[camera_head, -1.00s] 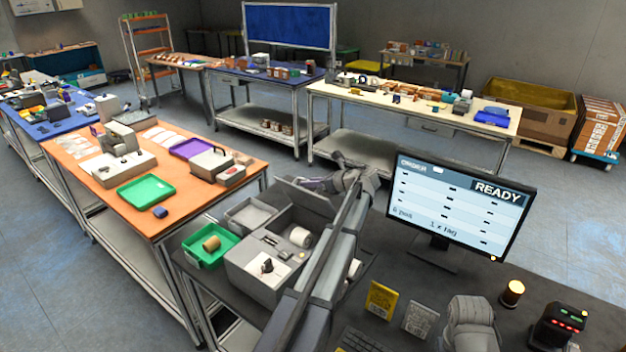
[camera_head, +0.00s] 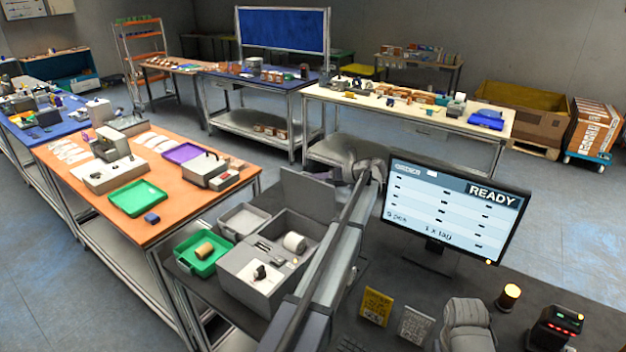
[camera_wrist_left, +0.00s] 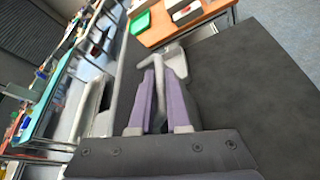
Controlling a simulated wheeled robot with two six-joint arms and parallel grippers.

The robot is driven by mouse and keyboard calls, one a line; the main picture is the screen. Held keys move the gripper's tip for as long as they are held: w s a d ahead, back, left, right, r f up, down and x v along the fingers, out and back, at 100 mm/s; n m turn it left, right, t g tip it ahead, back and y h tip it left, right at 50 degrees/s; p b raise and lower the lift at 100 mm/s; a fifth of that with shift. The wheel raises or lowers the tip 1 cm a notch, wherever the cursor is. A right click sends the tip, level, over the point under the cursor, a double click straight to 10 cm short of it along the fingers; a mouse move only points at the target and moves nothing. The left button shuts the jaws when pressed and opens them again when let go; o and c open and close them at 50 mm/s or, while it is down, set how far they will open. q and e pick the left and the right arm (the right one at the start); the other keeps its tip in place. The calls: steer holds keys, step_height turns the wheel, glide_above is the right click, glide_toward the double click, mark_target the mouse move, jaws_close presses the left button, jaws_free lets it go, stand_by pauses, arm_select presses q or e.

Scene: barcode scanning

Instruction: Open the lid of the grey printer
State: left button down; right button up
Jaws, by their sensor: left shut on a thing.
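The grey printer (camera_head: 262,285) stands on the dark table, its inside uncovered, with a white roll (camera_head: 295,242) in it. Its grey lid (camera_head: 307,198) stands raised, close to upright, at the printer's back. My left gripper (camera_head: 328,177) is at the lid's upper right, partly hidden behind it; my arm crosses in front of the printer's right side. In the left wrist view its purple fingers (camera_wrist_left: 165,98) are shut on a grey bar-like part (camera_wrist_left: 174,60), which appears to belong to the lid.
A green tray (camera_head: 184,264) with a brown roll (camera_head: 204,250) and a grey tray (camera_head: 262,215) are left of the printer. A monitor (camera_head: 455,215), yellow card (camera_head: 377,300), grey card (camera_head: 417,320), amber lamp (camera_head: 508,296) and black scanner (camera_head: 556,328) are on the right.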

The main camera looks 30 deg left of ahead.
arm_select(q)
steer(key=c, duration=1.2)
jaws_free()
steer(key=shift+o, duration=0.2)
steer(key=shift+d, duration=0.1)
steer(key=shift+w+d+r+p, duration=0.1)
steer(key=shift+d+r+p, duration=0.25)
steer(key=shift+d, duration=0.2)
steer(key=p+v, duration=0.2)
steer(key=v, duration=0.4)
steer(key=shift+d, duration=0.2)
steer(key=shift+d, duration=0.1)
